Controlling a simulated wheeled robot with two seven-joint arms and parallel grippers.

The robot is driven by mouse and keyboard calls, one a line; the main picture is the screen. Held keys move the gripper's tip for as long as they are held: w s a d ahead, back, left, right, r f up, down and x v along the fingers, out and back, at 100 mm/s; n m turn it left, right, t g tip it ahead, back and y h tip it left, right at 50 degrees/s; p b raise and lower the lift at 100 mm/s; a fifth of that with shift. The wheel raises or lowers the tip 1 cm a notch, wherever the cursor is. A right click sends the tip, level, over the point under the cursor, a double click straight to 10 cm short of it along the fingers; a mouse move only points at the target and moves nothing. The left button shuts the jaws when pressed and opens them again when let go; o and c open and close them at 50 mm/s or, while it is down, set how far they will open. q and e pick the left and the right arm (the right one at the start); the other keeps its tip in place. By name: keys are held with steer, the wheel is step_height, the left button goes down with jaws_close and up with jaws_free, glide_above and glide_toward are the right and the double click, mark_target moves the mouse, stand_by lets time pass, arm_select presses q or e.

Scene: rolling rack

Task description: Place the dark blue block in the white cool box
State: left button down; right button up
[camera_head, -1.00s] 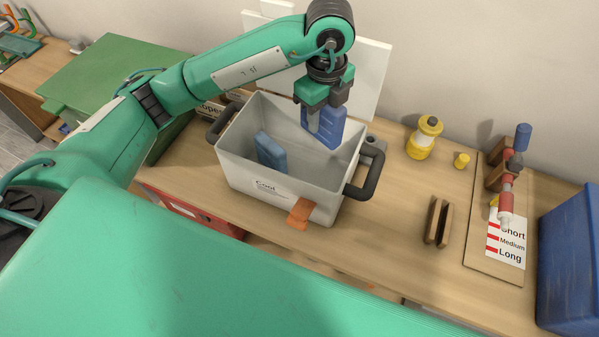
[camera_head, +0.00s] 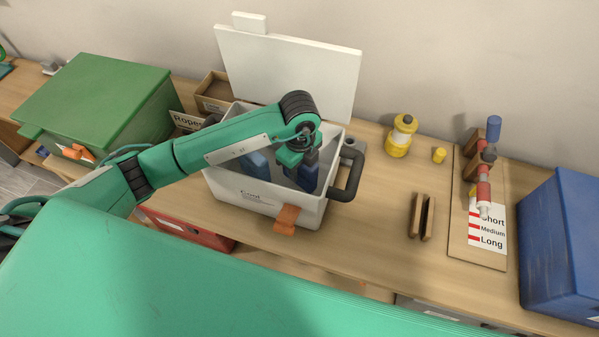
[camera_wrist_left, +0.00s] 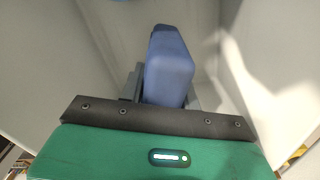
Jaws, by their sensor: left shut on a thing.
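The white cool box (camera_head: 235,190) stands on the bench with its white lid (camera_head: 290,75) raised behind it. My left gripper (camera_head: 304,172) points down inside the right part of the box. It is shut on the dark blue block (camera_head: 309,177), which is inside the box walls. The left wrist view shows the block (camera_wrist_left: 168,68) upright between the fingers, with pale box walls around it. I cannot tell whether the block touches the box floor. A lighter blue block (camera_head: 256,164) is in the left part of the box, partly hidden by my arm. My right gripper is not in view.
An orange latch (camera_head: 287,219) hangs on the box front and a dark handle (camera_head: 348,176) sticks out at its right. A green box (camera_head: 95,105) stands left. Yellow bottle (camera_head: 401,136), wooden holder (camera_head: 421,215) and blue bin (camera_head: 565,250) stand right.

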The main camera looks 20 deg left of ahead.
mark_target(299, 175)
arm_select(q)
step_height(299, 175, down, 3)
steer(key=shift+f, duration=0.1)
steer(key=shift+f, duration=0.2)
steer(key=c, duration=1)
jaws_free()
steer(key=shift+s, duration=0.1)
steer(key=shift+r, duration=0.1)
step_height(299, 175, up, 11)
steer(key=shift+r+b, duration=0.1)
steer(key=shift+b, duration=1.05)
steer(key=shift+r, duration=0.45)
